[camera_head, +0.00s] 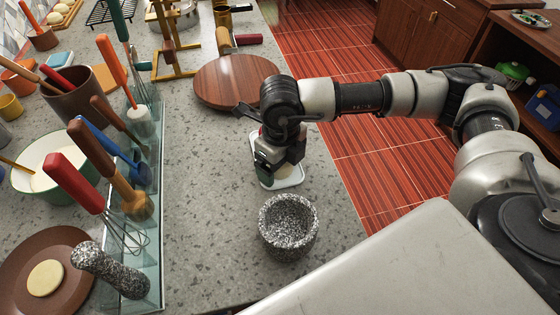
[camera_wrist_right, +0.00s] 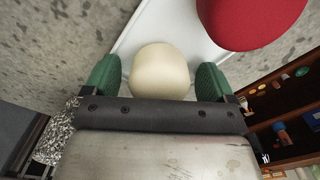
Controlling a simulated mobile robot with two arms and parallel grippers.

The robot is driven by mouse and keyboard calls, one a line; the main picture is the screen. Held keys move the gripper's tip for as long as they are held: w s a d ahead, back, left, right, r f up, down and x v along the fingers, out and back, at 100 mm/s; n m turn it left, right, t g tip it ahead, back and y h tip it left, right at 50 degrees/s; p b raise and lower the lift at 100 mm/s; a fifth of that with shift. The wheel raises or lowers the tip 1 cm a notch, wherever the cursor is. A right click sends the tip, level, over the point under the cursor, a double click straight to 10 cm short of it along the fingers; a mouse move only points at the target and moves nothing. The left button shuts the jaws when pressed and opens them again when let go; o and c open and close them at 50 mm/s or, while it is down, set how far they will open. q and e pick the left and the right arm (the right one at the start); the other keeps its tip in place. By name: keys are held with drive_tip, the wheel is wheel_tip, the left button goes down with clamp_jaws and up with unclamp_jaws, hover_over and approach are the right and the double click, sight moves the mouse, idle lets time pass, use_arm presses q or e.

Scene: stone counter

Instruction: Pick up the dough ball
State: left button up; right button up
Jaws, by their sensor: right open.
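A cream dough ball (camera_wrist_right: 160,70) rests on a white tray (camera_wrist_right: 150,22), which also shows in the head view (camera_head: 292,182). My right gripper (camera_wrist_right: 157,65) is open, with one green fingertip on each side of the ball. A narrow gap seems to show at each side of the ball. In the head view the right gripper (camera_head: 267,178) points down over the tray and hides the ball. My left gripper is in neither view.
A red round thing (camera_wrist_right: 250,20) lies beside the ball at the tray. A speckled stone mortar (camera_head: 288,227) stands just in front of the tray. A round wooden board (camera_head: 225,82) lies behind. A glass utensil holder (camera_head: 150,240) stands left. The counter between holder and tray is clear.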

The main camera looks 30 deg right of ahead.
drive_tip(key=shift+c, duration=0.4)
drive_tip(key=c, duration=0.9)
drive_tip(key=shift+c, duration=0.2)
